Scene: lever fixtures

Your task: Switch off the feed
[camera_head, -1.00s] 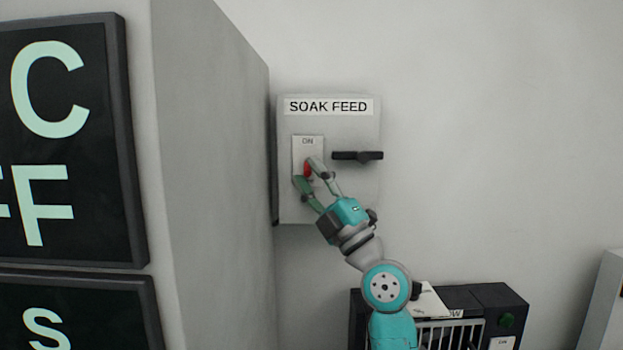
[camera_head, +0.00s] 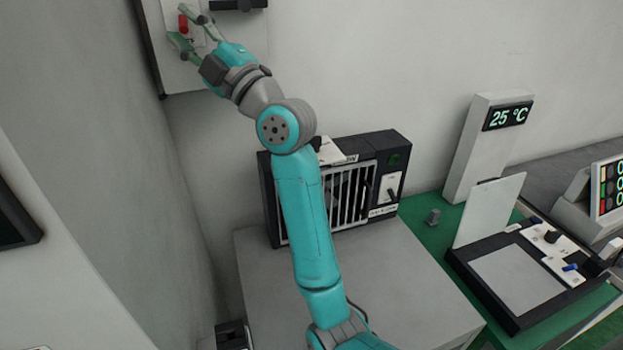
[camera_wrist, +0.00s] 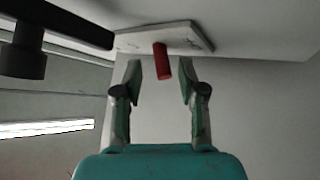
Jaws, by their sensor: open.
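The feed panel (camera_head: 178,75) is on the wall at the top left of the head view, its upper part and sign cut off. Its small red lever (camera_head: 183,23) sits on a pale plate, and it also shows in the wrist view (camera_wrist: 162,62). My gripper (camera_head: 182,27) is open with a finger on either side of the red lever; in the wrist view the lever stands between the fingertips (camera_wrist: 161,72) with gaps on both sides. A black handle (camera_head: 238,5) is right of the lever in the head view. The ON label is out of view.
A black barred unit (camera_head: 392,150) stands on a grey table (camera_head: 410,270) below the panel. To the right are a 25 °C display (camera_head: 508,116) and a black-framed device (camera_head: 505,275) on a green surface. A grey wall (camera_head: 105,130) borders the left.

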